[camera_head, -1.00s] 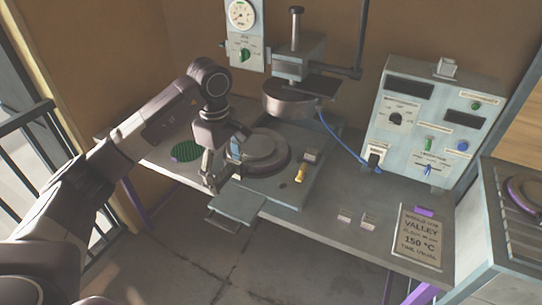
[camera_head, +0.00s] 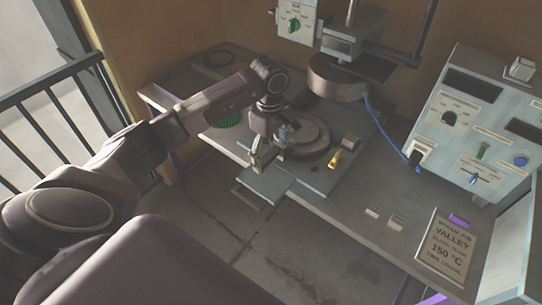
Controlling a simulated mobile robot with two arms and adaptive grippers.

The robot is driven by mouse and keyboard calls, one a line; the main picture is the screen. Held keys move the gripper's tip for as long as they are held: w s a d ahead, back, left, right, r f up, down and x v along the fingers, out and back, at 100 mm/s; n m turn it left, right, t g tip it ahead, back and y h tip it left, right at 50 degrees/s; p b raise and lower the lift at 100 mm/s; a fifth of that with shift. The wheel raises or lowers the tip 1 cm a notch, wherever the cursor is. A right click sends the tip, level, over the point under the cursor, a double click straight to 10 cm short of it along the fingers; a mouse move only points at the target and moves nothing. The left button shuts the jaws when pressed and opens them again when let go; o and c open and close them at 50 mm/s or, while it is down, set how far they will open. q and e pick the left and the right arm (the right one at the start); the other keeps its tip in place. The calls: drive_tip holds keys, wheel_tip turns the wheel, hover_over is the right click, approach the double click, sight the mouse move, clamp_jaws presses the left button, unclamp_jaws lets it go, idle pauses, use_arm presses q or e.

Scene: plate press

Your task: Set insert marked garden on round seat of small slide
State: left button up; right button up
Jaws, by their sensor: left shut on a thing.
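My left gripper (camera_head: 260,160) points down at the left front edge of the press base, beside the round grey plate (camera_head: 306,136). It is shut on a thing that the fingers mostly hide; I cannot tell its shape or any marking. A flat grey slide plate (camera_head: 265,186) sticks out at the front of the press, just below the fingertips. I cannot read the word garden on anything, and I cannot make out a round seat on this slide plate. My right gripper is not in view.
The press head (camera_head: 338,78) hangs above the round plate. A green ribbed disc (camera_head: 228,120) lies behind my left wrist. Two small blocks (camera_head: 373,211) and a job sign (camera_head: 446,245) lie at the right, before the control box (camera_head: 478,125). A blue cable runs to that box.

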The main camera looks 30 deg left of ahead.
use_arm(q)
drive_tip(key=shift+f, duration=0.55)
drive_tip(key=shift+f+p, duration=0.3)
drive_tip(key=shift+f, duration=0.15)
drive_tip(key=o, duration=1.7)
drive_tip(key=shift+f, duration=0.15)
drive_tip(key=o, duration=0.4)
drive_tip(key=shift+s, duration=0.1)
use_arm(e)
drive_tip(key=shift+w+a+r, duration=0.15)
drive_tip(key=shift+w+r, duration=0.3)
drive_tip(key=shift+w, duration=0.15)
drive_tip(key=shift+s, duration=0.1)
